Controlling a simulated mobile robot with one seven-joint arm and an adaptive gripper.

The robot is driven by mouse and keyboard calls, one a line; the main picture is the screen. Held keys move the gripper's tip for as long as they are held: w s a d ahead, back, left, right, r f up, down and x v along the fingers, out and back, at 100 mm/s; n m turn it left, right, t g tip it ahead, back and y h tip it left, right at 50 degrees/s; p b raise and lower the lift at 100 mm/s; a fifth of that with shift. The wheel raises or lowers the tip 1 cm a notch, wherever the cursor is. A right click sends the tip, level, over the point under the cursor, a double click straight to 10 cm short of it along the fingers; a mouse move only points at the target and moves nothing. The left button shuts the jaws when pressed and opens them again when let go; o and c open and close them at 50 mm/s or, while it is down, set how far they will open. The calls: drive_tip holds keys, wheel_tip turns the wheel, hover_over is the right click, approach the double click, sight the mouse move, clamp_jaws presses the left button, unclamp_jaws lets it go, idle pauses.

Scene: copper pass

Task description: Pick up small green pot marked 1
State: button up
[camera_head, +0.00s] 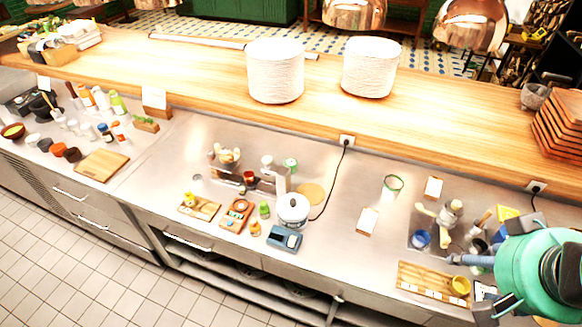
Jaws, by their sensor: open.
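Small green items stand on the steel counter, but no number is readable on any of them. A small green container (264,209) stands between the orange tray (237,215) and the white lidded pot (293,208). A green-topped round item (290,164) stands farther back, behind the white pot. A green-rimmed glass (392,186) stands farther right. I cannot tell which of these, if any, is the pot marked 1. My teal arm fills the lower right corner, and my gripper cannot be made out there.
A blue scale (285,238) and a small orange jar (255,228) stand near the counter's front edge. A wooden rack (420,280) with a yellow cup (460,285) lies beside my arm. A raised wooden shelf (210,70) with plate stacks runs behind. Bare steel lies right of the scale.

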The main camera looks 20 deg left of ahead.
drive_tip(key=w+a+r+n+p, duration=0.1)
drive_tip(key=w+a+r+n, duration=0.15)
drive_tip(key=w, duration=0.35)
drive_tip(key=w+a+r+n+g+p, duration=0.1)
drive_tip(key=w+a+r+n, duration=0.1)
drive_tip(key=w+n, duration=0.25)
drive_tip(key=w+a+r+n+p, duration=0.1)
drive_tip(key=w+a+r+n, duration=0.15)
drive_tip(key=w, duration=0.35)
drive_tip(key=w+a+f+n+g+p, duration=0.25)
drive_tip(key=w+a+n, duration=0.55)
drive_tip(key=w+a, duration=0.65)
drive_tip(key=w+a+f+n+p, duration=0.4)
drive_tip(key=w+a+f+n, duration=0.55)
drive_tip(key=w+a, duration=0.35)
drive_tip(key=w+a+f+n+g+p, duration=0.2)
drive_tip(key=a+f+n, duration=0.6)
drive_tip(key=a+f, duration=0.9)
drive_tip(key=shift+a, duration=0.15)
